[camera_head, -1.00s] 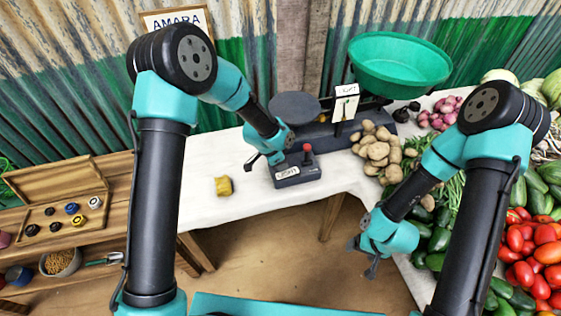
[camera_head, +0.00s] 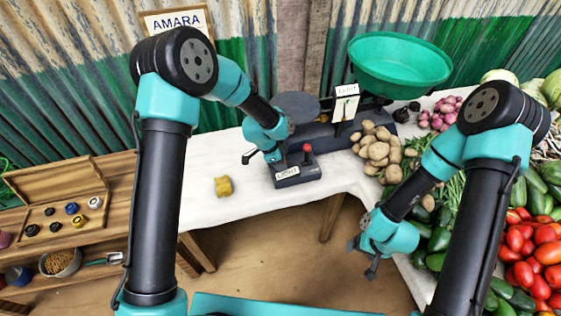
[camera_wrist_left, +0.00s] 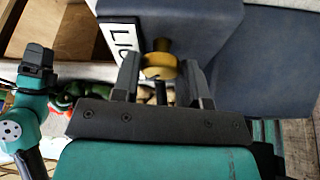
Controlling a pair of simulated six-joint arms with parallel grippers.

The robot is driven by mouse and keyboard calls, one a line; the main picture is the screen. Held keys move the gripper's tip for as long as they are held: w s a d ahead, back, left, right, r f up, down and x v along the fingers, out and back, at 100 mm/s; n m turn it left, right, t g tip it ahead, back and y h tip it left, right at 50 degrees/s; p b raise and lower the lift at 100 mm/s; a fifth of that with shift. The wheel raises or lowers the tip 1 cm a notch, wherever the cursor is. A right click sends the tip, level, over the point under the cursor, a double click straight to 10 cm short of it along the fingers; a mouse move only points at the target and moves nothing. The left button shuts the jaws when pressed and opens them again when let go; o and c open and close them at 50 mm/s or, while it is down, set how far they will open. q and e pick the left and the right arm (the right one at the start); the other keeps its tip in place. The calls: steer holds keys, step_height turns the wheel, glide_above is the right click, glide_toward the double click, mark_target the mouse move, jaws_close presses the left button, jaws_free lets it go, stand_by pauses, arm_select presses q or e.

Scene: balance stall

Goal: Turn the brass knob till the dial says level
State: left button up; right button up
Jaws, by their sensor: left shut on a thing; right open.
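The brass knob (camera_wrist_left: 161,66) sticks out of a blue-grey housing in the left wrist view, between the fingers of my left gripper (camera_wrist_left: 163,88), which is shut on it. In the head view the same gripper (camera_head: 252,157) is at the left side of the small dark box (camera_head: 302,182) with a red knob on top, and the brass knob is hidden there. The label (camera_head: 313,184) on the box's front reads LIGHT. My right gripper (camera_head: 368,260) is open and empty, in front of the table.
The scale has a dark round plate (camera_head: 294,104) and a green pan (camera_head: 399,66). Potatoes (camera_head: 377,150) lie right of the box, with vegetables further right. A wooden case (camera_head: 62,205) is at the left.

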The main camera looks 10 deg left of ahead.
arm_select(q)
steer(key=m+g, duration=0.1)
steer(key=m, duration=0.1)
steer(key=m+g, duration=0.1)
steer(key=m, duration=0.2)
steer(key=shift+w+m, duration=0.15)
steer(key=shift+m, duration=0.15)
stand_by(0.4)
steer(key=o, duration=0.9)
steer(key=shift+r, duration=0.1)
steer(key=v, duration=1.7)
steer(key=shift+w+d+r, duration=0.1)
steer(key=shift+w+r, duration=0.05)
steer(key=shift+d, duration=0.1)
